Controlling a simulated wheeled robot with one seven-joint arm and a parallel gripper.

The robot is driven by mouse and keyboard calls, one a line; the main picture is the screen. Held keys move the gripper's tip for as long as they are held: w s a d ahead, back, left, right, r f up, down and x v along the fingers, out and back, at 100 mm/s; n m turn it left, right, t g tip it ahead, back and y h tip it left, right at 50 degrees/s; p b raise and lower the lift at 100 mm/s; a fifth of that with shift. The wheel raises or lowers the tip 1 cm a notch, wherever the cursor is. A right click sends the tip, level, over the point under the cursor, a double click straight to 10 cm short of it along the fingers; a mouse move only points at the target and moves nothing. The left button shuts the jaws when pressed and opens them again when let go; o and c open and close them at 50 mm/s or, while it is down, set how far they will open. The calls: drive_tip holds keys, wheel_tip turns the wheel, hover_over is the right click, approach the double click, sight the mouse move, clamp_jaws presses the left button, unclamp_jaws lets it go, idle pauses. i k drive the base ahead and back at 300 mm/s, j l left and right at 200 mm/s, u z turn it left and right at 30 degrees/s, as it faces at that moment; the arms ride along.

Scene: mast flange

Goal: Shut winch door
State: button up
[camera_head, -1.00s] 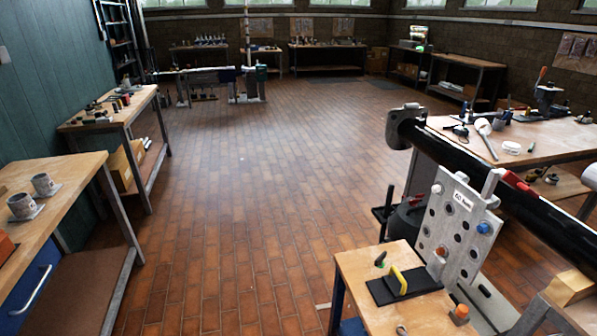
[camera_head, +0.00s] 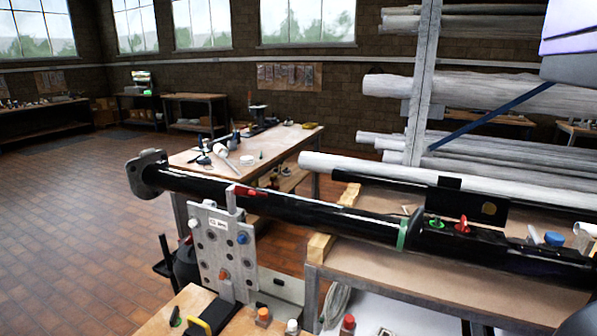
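A long black mast (camera_head: 290,208) lies across wooden supports from the centre left to the right edge. On its right part a flat black panel (camera_head: 478,206) with a gold round spot stands up along the far side; it looks like the winch door, standing open. In front of it on the mast are a small green fitting (camera_head: 436,223) and a red fitting (camera_head: 462,225). A green band (camera_head: 402,234) circles the mast to the left of the panel. My gripper is not in view.
A pale plate with holes (camera_head: 222,250) stands in front of the mast's left part. Small bottles (camera_head: 347,323) stand at the front bottom. A rack of pale tubes (camera_head: 480,90) fills the back right. Open brick floor (camera_head: 70,220) lies to the left.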

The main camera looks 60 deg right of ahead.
sight(447, 199)
drive_tip(key=z, duration=2.35)
